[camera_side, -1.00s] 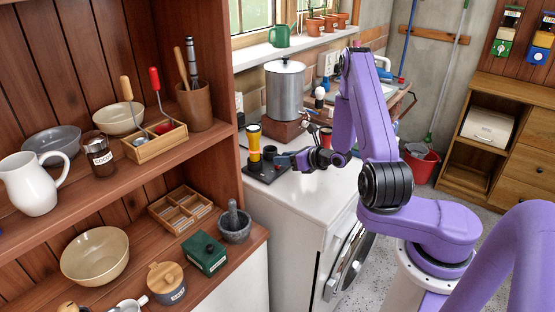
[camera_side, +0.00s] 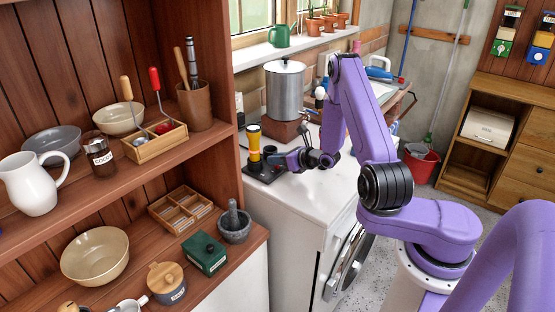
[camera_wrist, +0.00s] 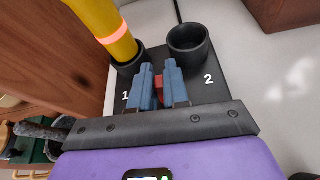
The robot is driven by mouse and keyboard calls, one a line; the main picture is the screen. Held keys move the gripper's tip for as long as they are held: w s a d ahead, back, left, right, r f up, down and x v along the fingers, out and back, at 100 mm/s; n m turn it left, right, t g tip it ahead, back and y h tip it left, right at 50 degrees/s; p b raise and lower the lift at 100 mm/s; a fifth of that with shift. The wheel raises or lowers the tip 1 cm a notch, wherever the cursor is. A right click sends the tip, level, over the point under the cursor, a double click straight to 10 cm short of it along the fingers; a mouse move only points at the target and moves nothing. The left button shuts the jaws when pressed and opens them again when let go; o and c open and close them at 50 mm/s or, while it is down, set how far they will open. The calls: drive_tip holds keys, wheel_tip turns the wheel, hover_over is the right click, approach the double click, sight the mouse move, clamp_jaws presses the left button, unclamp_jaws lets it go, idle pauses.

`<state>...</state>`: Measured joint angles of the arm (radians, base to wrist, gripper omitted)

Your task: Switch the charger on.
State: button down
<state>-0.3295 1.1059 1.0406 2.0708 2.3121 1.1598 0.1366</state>
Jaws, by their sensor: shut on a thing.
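The charger (camera_side: 257,176) is a dark block on the white worktop. In the wrist view the charger (camera_wrist: 209,95) has two round cups marked 1 and 2. A yellow torch (camera_wrist: 104,22) with a pink-orange glowing band stands in cup 1; it also shows in the side view (camera_side: 253,142). Cup 2 (camera_wrist: 188,43) is empty. A small red switch (camera_wrist: 161,88) lies between the cups, partly hidden by my fingers. My gripper (camera_wrist: 160,78) is shut on the red switch, with a blue fingertip on either side. My gripper also shows in the side view (camera_side: 279,160).
A steel pot (camera_side: 285,90) on a reddish-brown base stands behind the charger. A wooden shelf unit (camera_side: 222,130) rises close on the left. The worktop (camera_side: 300,195) in front and to the right of the charger is clear.

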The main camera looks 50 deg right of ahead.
drive_tip(key=shift+a+n+h, duration=0.4)
drive_tip(key=shift+n+h, duration=0.4)
drive_tip(key=shift+n, duration=0.1)
drive_tip(key=c, duration=1.2)
unclamp_jaws()
drive_tip(key=shift+s, duration=0.1)
drive_tip(key=d+v, duration=0.1)
drive_tip(key=v, duration=1.6)
drive_tip(key=shift+a, duration=0.5)
drive_tip(key=shift+s+r, duration=0.1)
drive_tip(key=shift+r, duration=0.05)
